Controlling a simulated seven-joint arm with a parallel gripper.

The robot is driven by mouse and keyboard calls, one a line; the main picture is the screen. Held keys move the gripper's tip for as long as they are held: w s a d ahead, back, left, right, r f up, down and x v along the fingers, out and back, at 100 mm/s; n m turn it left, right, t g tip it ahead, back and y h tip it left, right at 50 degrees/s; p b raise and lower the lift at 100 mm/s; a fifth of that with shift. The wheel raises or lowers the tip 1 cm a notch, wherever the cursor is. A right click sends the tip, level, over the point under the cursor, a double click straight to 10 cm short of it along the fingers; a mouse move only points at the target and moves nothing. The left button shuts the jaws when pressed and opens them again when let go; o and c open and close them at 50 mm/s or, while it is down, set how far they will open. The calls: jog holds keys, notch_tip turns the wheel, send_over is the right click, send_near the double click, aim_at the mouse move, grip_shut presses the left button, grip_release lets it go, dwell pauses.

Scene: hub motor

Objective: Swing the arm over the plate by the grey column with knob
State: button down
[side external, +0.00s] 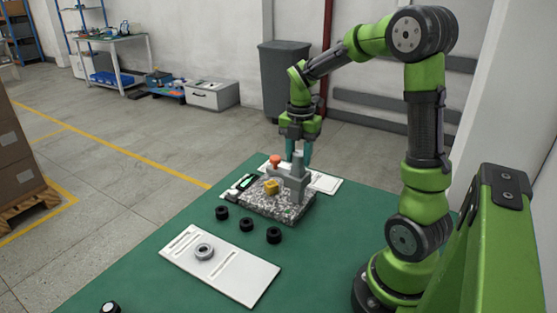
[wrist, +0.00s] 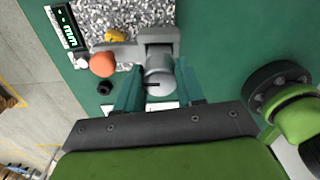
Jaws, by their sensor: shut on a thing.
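The grey column (side external: 298,164) stands at the back edge of the speckled plate (side external: 295,213), with a grey arm reaching sideways from it. An orange knob (side external: 275,160) shows beside the column. In the wrist view the column's round top (wrist: 158,70) lies between the two teal fingers, and the grey arm (wrist: 128,54) runs left towards the orange knob (wrist: 103,64). My gripper (wrist: 158,88) points down and is shut on the column. A yellow piece (side external: 271,187) sits on the plate. The fingertips and the column's foot are partly hidden.
A small device with a lit display (side external: 243,181) is at the plate's left edge. Several black rings (side external: 246,224) lie in front of the plate. A white tray (side external: 224,268) holds a grey ring (side external: 204,251). White sheets (side external: 325,182) lie behind. Green table is clear at right.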

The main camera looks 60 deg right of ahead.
jog(key=shift+r+n, duration=0.1)
jog(key=shift+n, duration=0.3)
jog(key=c, duration=0.7)
grip_release()
notch_tip(320, 180, up, 17)
